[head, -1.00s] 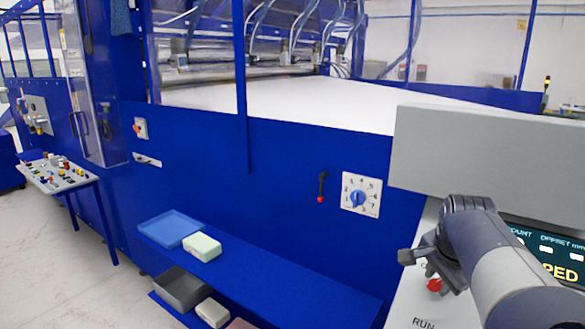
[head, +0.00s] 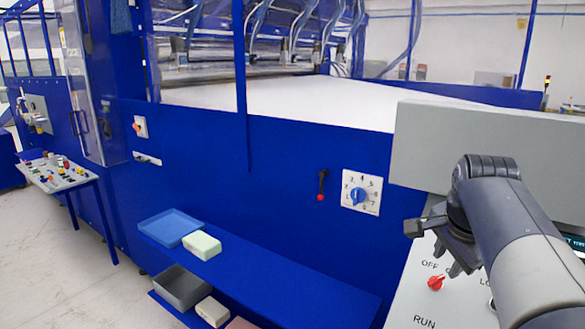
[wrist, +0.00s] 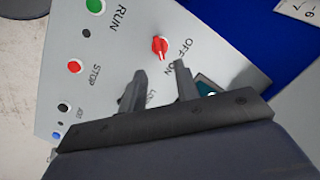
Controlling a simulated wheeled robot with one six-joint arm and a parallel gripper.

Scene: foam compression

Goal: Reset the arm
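My gripper (head: 436,247) is in front of the upper part of the light grey control panel (head: 405,305) at the right of the head view. In the wrist view my gripper (wrist: 160,69) has its two dark fingers apart with nothing between them. The red rotary switch (wrist: 160,46), marked OFF and ON, lies just beyond the fingertips and is clear of them. It also shows in the head view (head: 436,282), below the gripper. My arm hides most of the panel's screen.
The wrist view shows a green RUN button (wrist: 95,5) and a red STOP button (wrist: 74,67). A grey box-like housing (head: 480,150) stands behind my arm. A blue shelf (head: 290,275) with a blue tray (head: 171,228) and a pale foam block (head: 202,245) is at lower centre.

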